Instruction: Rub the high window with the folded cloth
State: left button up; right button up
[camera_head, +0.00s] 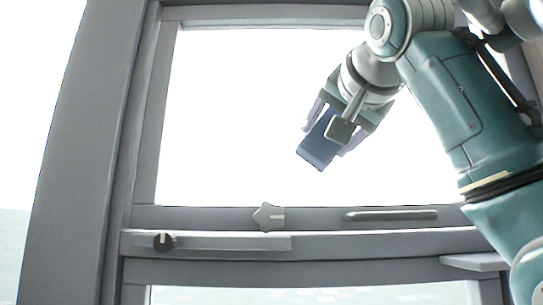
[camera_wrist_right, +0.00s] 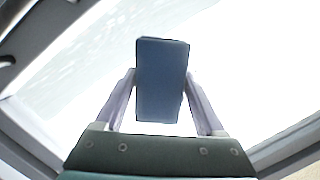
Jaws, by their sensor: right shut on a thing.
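The folded cloth (camera_head: 318,148) is a dark blue flat block in front of the high window. My right gripper (camera_head: 335,130) is shut on it, and the cloth sticks out past the fingers toward the lower left. In the right wrist view the cloth (camera_wrist_right: 162,82) sits between the two fingers of my right gripper (camera_wrist_right: 160,95). The high window (camera_head: 235,110) is a bright pane in a grey frame. I cannot tell whether the cloth touches the glass. My left gripper is not in view.
Below the pane, the grey frame carries a star-shaped piece (camera_head: 267,217) and a flat bar handle (camera_head: 391,215). A dark round knob (camera_head: 163,242) sits on a rail at the lower left. A thick grey post (camera_head: 85,150) stands at the left.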

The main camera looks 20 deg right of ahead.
jog(key=shift+s+d+r+m+h+p, duration=0.15)
jog(key=shift+s+d+r+m+h, duration=0.1)
jog(key=shift+d+r+m, duration=0.35)
jog(key=shift+s+d+r+m+h+p, duration=0.15)
jog(key=shift+s+d+r+m+h, duration=0.1)
jog(key=shift+d+r+m, duration=0.25)
jog(key=shift+a+t, duration=0.25)
jog(key=shift+t, duration=0.05)
jog(key=shift+c, duration=0.5)
jog(key=shift+w+a+r, duration=0.15)
jog(key=shift+w+a, duration=0.05)
jog(key=shift+a, duration=0.55)
jog(key=shift+w+a+f+p, duration=0.1)
jog(key=shift+w+a+p, duration=0.1)
jog(key=shift+a, duration=0.5)
jog(key=shift+w+a+f+p, duration=0.1)
jog(key=shift+w+a+p, duration=0.1)
jog(key=shift+a, duration=0.5)
jog(key=shift+w+a+p, duration=0.2)
jog(key=shift+w+a, duration=0.15)
jog(key=shift+a, duration=0.5)
jog(key=shift+w+a+p, duration=0.2)
jog(key=shift+w+a, duration=0.1)
jog(key=shift+a, duration=0.5)
